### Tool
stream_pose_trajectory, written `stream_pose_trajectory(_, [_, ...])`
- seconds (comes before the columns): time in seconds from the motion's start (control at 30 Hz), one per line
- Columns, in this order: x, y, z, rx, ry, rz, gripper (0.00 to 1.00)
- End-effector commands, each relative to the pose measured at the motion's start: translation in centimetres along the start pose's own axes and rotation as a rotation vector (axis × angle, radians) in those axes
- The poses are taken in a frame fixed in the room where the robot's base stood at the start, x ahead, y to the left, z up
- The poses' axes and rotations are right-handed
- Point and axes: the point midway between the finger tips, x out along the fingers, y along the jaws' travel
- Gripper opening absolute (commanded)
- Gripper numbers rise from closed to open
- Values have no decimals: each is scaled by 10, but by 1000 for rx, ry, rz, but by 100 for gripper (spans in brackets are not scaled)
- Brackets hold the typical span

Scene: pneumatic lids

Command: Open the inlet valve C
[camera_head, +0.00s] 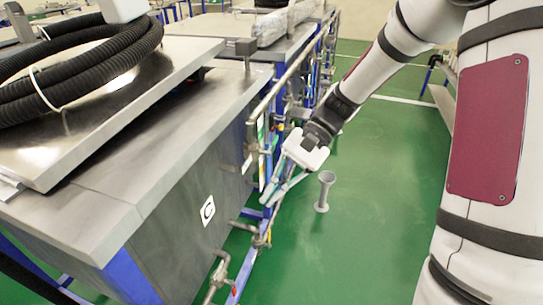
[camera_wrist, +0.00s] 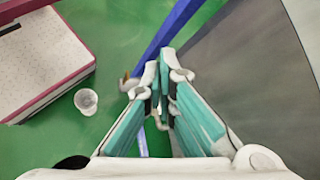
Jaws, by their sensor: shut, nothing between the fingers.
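A white label with a dark round C-like mark (camera_head: 207,210) is on the grey side panel of the near metal tank. A metal valve fitting (camera_head: 261,241) sits on the pipework right of the label, and another fitting (camera_head: 219,272) is lower down; I cannot tell which is inlet valve C. My gripper (camera_head: 268,200) has white and teal fingers pointing down beside the pipe rail, above the valve fitting. In the wrist view my gripper (camera_wrist: 163,58) has its fingertips together with nothing between them. A small brownish metal piece (camera_wrist: 130,84) shows left of the fingertips, partly hidden.
The metal tank (camera_head: 150,165) fills the left, with coiled black hose (camera_head: 95,60) on top. Vertical pipes (camera_head: 250,140) and blue frame legs stand along its side. A grey flared post (camera_head: 323,192) stands on the open green floor to the right.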

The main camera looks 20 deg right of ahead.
Motion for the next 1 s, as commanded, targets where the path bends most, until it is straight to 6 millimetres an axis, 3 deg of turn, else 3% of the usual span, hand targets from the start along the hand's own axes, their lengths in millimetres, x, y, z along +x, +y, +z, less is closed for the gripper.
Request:
stream_pose_trajectory(0.03, [5,-1,-16,23,-44,-43,0])
stream_pose_trajectory(0.47, [16,-21,-112,169,-375,-432,0])
stream_pose_trajectory(0.77, [3,-21,-183,241,-596,-753,0])
stream_pose_trajectory(1.0, [-17,-5,-244,277,-766,-1036,0])
